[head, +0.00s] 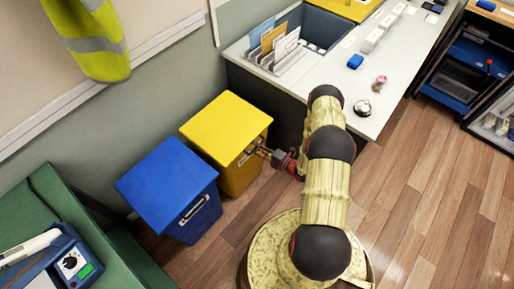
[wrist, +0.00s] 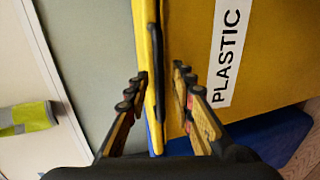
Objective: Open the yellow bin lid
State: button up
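The yellow bin (head: 238,172) stands against the wall with its yellow lid (head: 225,122) down flat on top. In the wrist view the lid (wrist: 143,35) shows edge-on, with a dark handle strip (wrist: 158,45) along its front edge. The bin front (wrist: 270,60) carries a white PLASTIC label (wrist: 226,50). My gripper (head: 255,150) is at the lid's front edge. In the wrist view my gripper (wrist: 160,74) is open, with one finger on each side of the lid edge and handle. I cannot tell whether the fingers touch them.
A blue bin (head: 168,182) stands close on the left of the yellow one. A white desk (head: 352,102) with a file rack (head: 278,50) and a bell (head: 363,107) is to the right. A hi-vis vest (head: 100,45) hangs above. Wooden floor (head: 430,190) lies clear at right.

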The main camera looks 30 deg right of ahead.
jog(key=shift+c, duration=1.4)
grip_shut()
